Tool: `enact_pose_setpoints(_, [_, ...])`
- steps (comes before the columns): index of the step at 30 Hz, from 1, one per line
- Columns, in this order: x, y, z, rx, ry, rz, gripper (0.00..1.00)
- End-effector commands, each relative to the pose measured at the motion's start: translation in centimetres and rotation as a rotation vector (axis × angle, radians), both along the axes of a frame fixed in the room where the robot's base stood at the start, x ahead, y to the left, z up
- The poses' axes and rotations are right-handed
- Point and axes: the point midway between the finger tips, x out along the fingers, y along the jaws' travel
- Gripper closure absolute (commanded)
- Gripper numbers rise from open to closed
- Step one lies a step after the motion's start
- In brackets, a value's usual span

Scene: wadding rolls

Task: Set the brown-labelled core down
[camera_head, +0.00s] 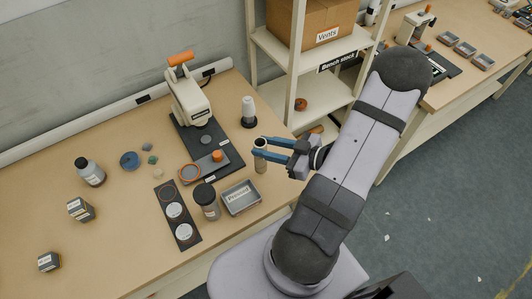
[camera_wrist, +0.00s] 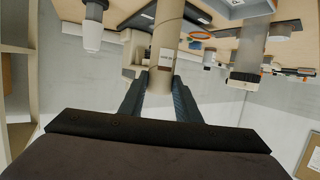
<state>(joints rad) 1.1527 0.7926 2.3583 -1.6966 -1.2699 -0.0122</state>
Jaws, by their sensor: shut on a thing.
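A pale tan cylindrical core (camera_head: 261,163) is upright between the blue fingers of my gripper (camera_head: 264,148), near the right edge of the bench. In the wrist view, which looks upside down, the core (camera_wrist: 164,40) stands between the two dark fingers (camera_wrist: 158,88) and bears a small label (camera_wrist: 166,57). The label's colour is too small to tell for sure. My gripper is shut on the core. I cannot tell whether the core's foot touches the bench.
A grey tray (camera_head: 241,208) and a dark-lidded jar (camera_head: 207,204) stand left of the core. A hand press (camera_head: 190,102) on a dark mat (camera_head: 231,165) and a white bottle (camera_head: 248,118) stand behind. A black strip (camera_head: 183,240) holds discs. Shelving (camera_head: 270,45) rises behind.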

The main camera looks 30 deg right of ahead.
Motion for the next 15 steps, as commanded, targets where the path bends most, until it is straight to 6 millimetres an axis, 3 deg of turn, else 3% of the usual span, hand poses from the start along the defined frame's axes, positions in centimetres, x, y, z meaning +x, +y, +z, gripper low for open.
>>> enact_pose_setpoints(9, [0.0,0.0,-2.8,0.004,0.001,-0.001,1.00])
enact_pose_setpoints(15, [0.0,0.0,-3.6,0.001,0.000,0.000,1.00])
